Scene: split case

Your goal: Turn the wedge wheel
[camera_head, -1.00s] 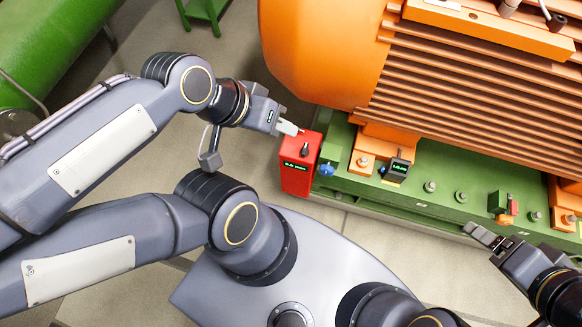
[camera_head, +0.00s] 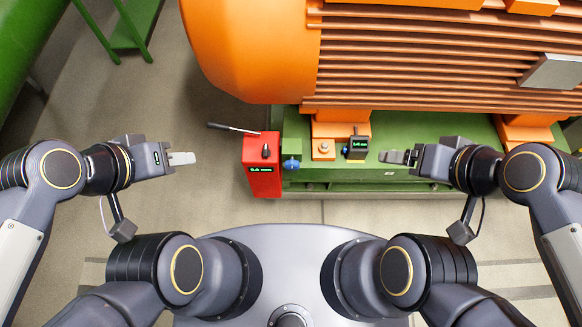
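A small blue wheel (camera_head: 291,163) sits on the front of a green block at the left end of the green base (camera_head: 420,170). A second small blue knob (camera_head: 345,151) is beside a black display unit (camera_head: 358,147). I cannot tell for sure which is the wedge wheel. My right gripper (camera_head: 398,157) is right of the display unit, pointing left. Both grippers' finger gaps are unclear.
A dark rod with a light end (camera_head: 236,128) sticks out left from behind the red box's top. The large orange finned motor (camera_head: 250,50) overhangs the green base. A green stand (camera_head: 135,30) is at the back left. Floor between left gripper and red box is free.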

